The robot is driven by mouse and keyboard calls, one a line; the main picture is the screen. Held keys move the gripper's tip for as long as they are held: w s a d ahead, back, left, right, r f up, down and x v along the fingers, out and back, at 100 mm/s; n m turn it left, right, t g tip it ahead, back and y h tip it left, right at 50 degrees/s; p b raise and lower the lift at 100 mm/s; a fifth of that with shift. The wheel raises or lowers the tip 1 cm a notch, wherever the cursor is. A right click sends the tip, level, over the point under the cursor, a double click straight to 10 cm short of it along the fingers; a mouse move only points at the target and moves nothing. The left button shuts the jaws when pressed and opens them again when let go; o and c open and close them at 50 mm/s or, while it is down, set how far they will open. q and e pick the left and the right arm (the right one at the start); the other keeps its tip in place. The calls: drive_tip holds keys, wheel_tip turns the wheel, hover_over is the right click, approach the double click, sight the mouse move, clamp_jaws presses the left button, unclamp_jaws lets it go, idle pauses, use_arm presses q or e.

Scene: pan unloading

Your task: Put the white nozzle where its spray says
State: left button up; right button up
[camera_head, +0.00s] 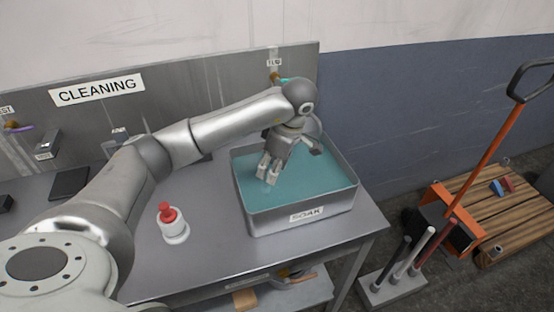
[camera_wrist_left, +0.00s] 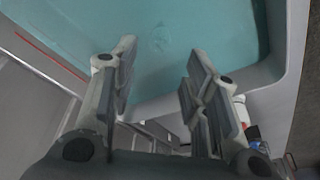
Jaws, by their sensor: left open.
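My left gripper (camera_head: 268,178) reaches down over the grey SOAK pan (camera_head: 302,215), with its fingertips at the teal liquid. In the left wrist view the left gripper (camera_wrist_left: 162,68) is open, with nothing visible between its fingers. A faint pale shape (camera_wrist_left: 160,40) shows in the liquid beyond the fingertips; I cannot tell what it is. I cannot make out a white nozzle for certain.
A white container with a red top (camera_head: 174,224) stands on the metal table (camera_head: 205,260), left of the pan. A CLEANING sign (camera_head: 97,90) is on the back panel. A wooden pallet (camera_head: 505,215) and a stand with upright handles (camera_head: 395,287) are on the floor at right.

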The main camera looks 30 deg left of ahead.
use_arm(q)
drive_tip(key=v, duration=0.5)
drive_tip(key=shift+p, duration=0.35)
idle(0.3)
